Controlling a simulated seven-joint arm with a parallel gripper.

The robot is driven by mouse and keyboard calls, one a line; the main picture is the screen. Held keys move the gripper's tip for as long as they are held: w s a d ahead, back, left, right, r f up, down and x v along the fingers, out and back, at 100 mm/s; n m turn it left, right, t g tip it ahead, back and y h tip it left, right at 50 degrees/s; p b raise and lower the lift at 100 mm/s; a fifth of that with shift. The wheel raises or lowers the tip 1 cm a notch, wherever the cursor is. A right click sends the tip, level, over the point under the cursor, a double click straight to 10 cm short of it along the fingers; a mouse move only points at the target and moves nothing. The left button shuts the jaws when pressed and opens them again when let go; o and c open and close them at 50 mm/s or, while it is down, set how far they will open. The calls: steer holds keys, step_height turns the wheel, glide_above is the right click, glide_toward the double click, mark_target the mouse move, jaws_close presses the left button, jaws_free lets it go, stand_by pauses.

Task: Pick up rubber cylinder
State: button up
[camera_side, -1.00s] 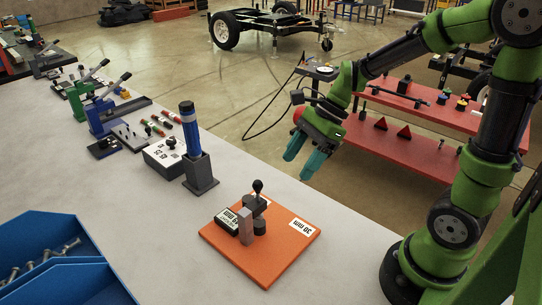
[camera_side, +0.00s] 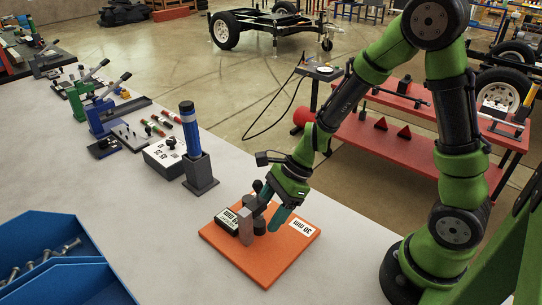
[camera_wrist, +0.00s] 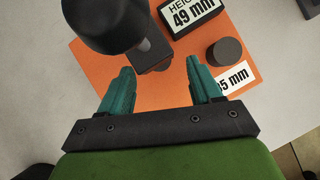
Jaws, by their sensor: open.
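A dark, short cylinder (camera_wrist: 226,52), which looks like the rubber cylinder, stands on an orange board (camera_side: 265,266). In the wrist view my open gripper (camera_wrist: 160,72) has the cylinder ahead and to the right, outside the finger gap. A dark block with a hole (camera_wrist: 150,52) lies ahead of the gap. I see no thing held.
A black ball knob (camera_wrist: 105,22) is close to the wrist camera at upper left. A box marked 49 mm (camera_wrist: 195,14) stands near the cylinder. In the side view a grey stand with a blue-topped post (camera_side: 195,155) and blue bins (camera_side: 60,230) are to the left.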

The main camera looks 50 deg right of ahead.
mark_target(259, 227)
steer(key=shift+x, duration=1.35)
steer(key=shift+s, duration=0.1)
jaws_close()
steer(key=shift+r, duration=0.1)
